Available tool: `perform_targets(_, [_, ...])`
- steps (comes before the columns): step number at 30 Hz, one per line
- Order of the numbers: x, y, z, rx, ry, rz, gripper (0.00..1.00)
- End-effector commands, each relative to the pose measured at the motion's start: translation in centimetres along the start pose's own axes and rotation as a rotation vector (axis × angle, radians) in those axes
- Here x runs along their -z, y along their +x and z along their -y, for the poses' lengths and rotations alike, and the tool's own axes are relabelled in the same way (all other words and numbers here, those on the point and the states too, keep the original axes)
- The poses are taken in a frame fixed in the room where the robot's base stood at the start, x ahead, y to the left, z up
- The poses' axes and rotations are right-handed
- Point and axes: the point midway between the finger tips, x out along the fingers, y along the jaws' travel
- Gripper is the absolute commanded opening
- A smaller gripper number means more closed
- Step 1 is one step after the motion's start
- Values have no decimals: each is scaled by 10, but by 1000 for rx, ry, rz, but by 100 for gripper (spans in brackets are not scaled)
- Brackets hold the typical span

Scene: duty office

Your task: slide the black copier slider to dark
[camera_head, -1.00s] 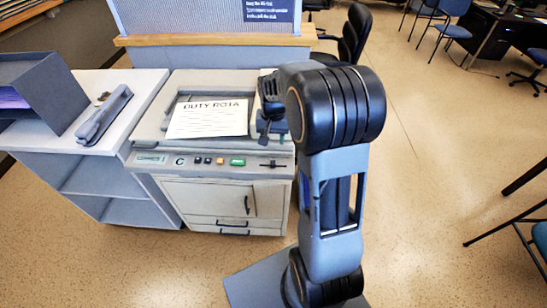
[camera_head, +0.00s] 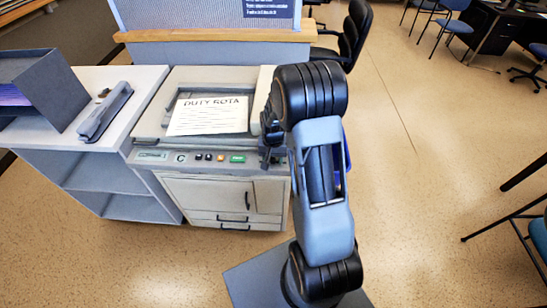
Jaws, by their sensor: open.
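The copier (camera_head: 225,190) stands ahead of me, with a sheet titled "DUTY ROTA" (camera_head: 208,116) on its glass. Its front panel (camera_head: 216,159) carries small buttons and a green key (camera_head: 237,159). My gripper (camera_head: 271,160) is at the right end of this panel, pointing down, its fingers small and dark. The black slider is hidden behind my gripper, and I cannot tell whether the fingers touch it. My gripper is open.
A grey side counter (camera_head: 146,85) on the left bears a stapler (camera_head: 105,112) and a dark document tray (camera_head: 45,85). A partition with a wooden ledge (camera_head: 215,35) stands behind the copier. Open floor lies to the right, with a black office chair (camera_head: 347,35) at the back.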

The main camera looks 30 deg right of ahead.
Motion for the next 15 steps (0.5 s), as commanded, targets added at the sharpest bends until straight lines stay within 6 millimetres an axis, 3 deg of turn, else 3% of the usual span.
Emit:
perform_targets(5, [0, 0, 0, 0, 0, 0, 46])
perform_targets(15, [0, 0, 0, 0, 0, 0, 13])
